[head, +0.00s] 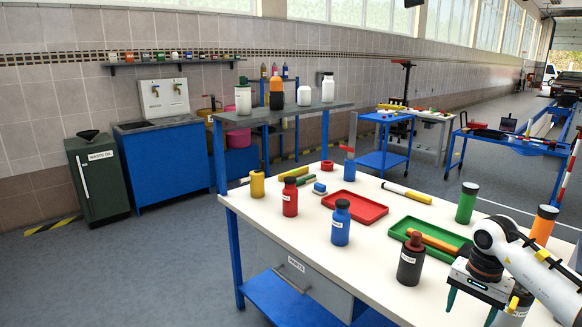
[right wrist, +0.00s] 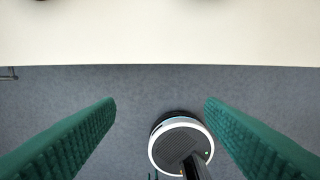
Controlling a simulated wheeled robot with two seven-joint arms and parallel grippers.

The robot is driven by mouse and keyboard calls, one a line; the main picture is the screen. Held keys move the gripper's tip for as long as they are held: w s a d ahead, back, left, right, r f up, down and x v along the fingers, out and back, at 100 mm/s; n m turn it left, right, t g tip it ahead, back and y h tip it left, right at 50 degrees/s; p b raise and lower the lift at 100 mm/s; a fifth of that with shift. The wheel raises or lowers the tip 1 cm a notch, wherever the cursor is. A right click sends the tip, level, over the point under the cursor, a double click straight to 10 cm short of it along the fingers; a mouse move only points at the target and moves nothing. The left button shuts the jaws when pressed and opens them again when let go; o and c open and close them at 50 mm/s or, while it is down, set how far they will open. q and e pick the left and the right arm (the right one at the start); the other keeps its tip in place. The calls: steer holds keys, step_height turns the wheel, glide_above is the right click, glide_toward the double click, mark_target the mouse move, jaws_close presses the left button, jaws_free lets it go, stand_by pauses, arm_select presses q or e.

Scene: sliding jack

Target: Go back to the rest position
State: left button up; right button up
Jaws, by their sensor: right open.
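My right gripper (head: 471,307) hangs over the near right part of the white workbench (head: 290,235) in the head view. Its two green fingers are spread apart with nothing between them. In the right wrist view the open fingers (right wrist: 160,105) show grey floor between them, with the workbench's white edge (right wrist: 160,40) across the top. A dark bottle (head: 411,258) stands on the bench to the left of this gripper, apart from it. My left gripper is in neither view.
A green tray (head: 398,229) with an orange-handled tool lies behind the dark bottle. A red tray (head: 337,206), a blue bottle (head: 340,224), a red bottle (head: 290,197) and a green bottle (head: 466,203) stand farther back. An orange bottle (head: 543,226) is close behind my right arm.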

steer(key=w+a+f+m+t+y, duration=0.1)
steer(key=a+f+m+t+y, duration=0.1)
steer(key=a+f+m+y, duration=1.15)
steer(key=s+a+f+m+t+h, duration=0.15)
steer(key=f+m+t, duration=0.25)
steer(key=f+m, duration=0.5)
steer(key=a+f+m+t+h, duration=0.2)
steer(key=f+m+t, duration=0.35)
steer(key=m, duration=0.45)
steer(key=s+d+f+m+g+h, duration=0.15)
steer(key=s+f+m+h, duration=0.25)
steer(key=s+f+m, duration=0.5)
steer(key=s+d+f+m+g+h, duration=0.1)
steer(key=s+d+f+m+h, duration=0.25)
steer(key=s+f+m, duration=0.5)
steer(key=s+a+f+m+g+h, duration=0.1)
steer(key=s+f+m+g, duration=0.3)
steer(key=s, duration=1.1)
steer(key=s+a+f+m+g+h, duration=0.1)
steer(key=s+f+m+g, duration=0.3)
steer(key=s, duration=1)
step_height(320, 180, down, 4)
steer(key=shift+s+r+m+p, duration=0.1)
steer(key=shift+s+m+p, duration=0.25)
steer(key=shift+m, duration=0.65)
steer(key=shift+h, duration=0.25)
steer(key=shift+c, duration=0.3)
